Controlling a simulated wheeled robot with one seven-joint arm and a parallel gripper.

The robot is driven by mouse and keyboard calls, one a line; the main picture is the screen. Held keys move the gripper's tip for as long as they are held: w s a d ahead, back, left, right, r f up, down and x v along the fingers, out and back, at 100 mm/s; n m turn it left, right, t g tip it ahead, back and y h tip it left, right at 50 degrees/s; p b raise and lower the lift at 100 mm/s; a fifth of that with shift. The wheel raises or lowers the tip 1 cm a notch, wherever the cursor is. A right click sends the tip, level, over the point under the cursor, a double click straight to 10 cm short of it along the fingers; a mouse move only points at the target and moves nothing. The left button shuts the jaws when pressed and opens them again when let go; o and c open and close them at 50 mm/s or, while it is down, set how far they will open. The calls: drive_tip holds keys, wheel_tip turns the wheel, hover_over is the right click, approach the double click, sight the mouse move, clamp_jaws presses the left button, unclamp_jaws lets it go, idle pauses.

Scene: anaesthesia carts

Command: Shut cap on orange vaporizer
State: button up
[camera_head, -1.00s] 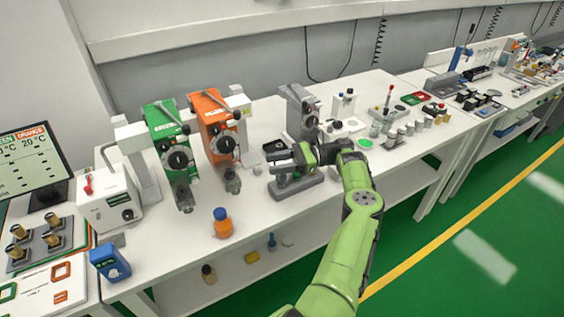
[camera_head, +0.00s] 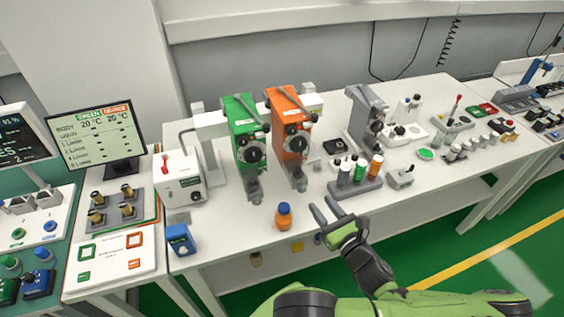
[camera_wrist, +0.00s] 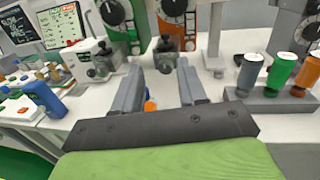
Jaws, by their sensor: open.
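The orange vaporizer (camera_head: 287,107) stands upright on the bench, right of the green vaporizer (camera_head: 240,118). It has a black dial (camera_head: 297,143) and a grey filler part (camera_head: 300,183) low at its front. I cannot tell the state of its cap at this size. In the wrist view a grey filler part (camera_wrist: 166,48) shows ahead, between and beyond the finger tips. My gripper (camera_head: 323,206) is open and empty, in front of the vaporizer and apart from it. Its two fingers also show in the wrist view (camera_wrist: 158,82).
An orange bottle with a blue cap (camera_head: 283,216) stands just left of my gripper. A rack (camera_head: 344,192) with grey, green and orange bottles is to the right. A white box with a red lever (camera_head: 181,181) and a blue device (camera_head: 180,240) are left.

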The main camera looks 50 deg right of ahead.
drive_tip(key=b, duration=0.4)
approach(300, 171)
drive_tip(key=w, duration=0.2)
drive_tip(key=shift+m+h, duration=0.3)
drive_tip(key=shift+m, duration=0.1)
drive_tip(key=p+x, duration=0.1)
drive_tip(key=x, duration=0.8)
drive_tip(key=shift+d+f, duration=0.2)
drive_tip(key=shift+d, duration=0.05)
drive_tip(key=shift+c, duration=0.4)
clamp_jaws()
